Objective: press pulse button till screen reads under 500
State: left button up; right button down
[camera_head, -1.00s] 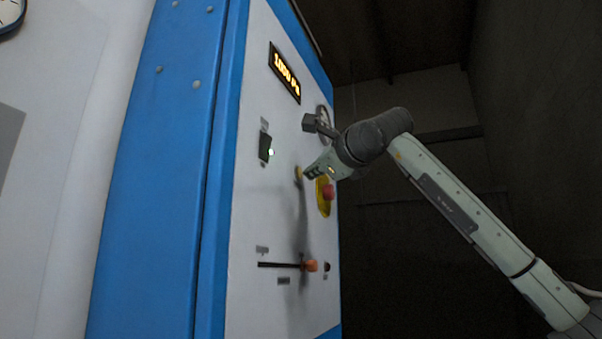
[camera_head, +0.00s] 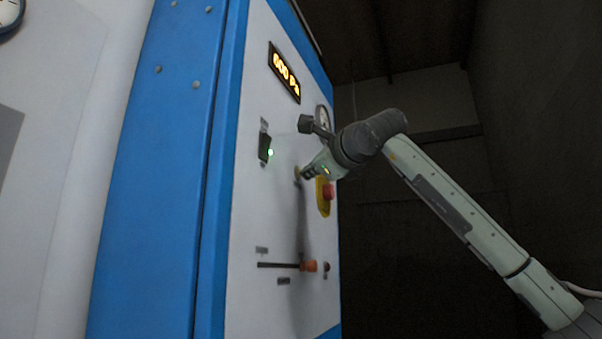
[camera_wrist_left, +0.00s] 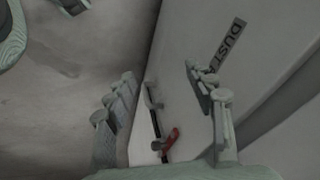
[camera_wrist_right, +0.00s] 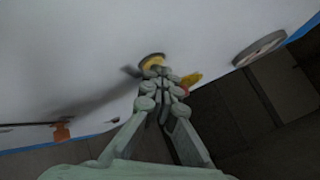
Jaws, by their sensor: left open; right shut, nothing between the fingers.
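The lit screen (camera_head: 284,72) high on the white panel appears to read 600 Pa. The pulse button looks to be the round yellow button (camera_head: 297,173) at mid panel. It also shows in the right wrist view (camera_wrist_right: 152,61), partly covered by my fingertips. My right gripper (camera_head: 306,175) is shut and empty, its tips at the button. Whether they touch or press it I cannot tell. In the right wrist view the closed fingers (camera_wrist_right: 160,78) point at it. My left gripper (camera_wrist_left: 165,84) is open and empty, seen only in the left wrist view.
A red emergency knob on a yellow plate (camera_head: 326,194) sits close right of my right gripper. A lit rocker switch (camera_head: 265,148), a gauge (camera_head: 323,117) and an orange slider knob (camera_head: 308,266) are on the panel. A red handle (camera_wrist_left: 171,138) stands near my left gripper.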

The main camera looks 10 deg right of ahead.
jog(key=shift+s+d, duration=0.45)
jog(key=shift+d, duration=0.15)
jog(key=shift+b, duration=0.3)
jog(key=s+d, duration=0.2)
jog(key=d+b, duration=0.1)
jog(key=d, duration=0.1)
jog(key=shift+s+d, duration=0.1)
jog(key=shift+s, duration=0.3)
jog(key=shift+f, duration=0.1)
dwell(0.5)
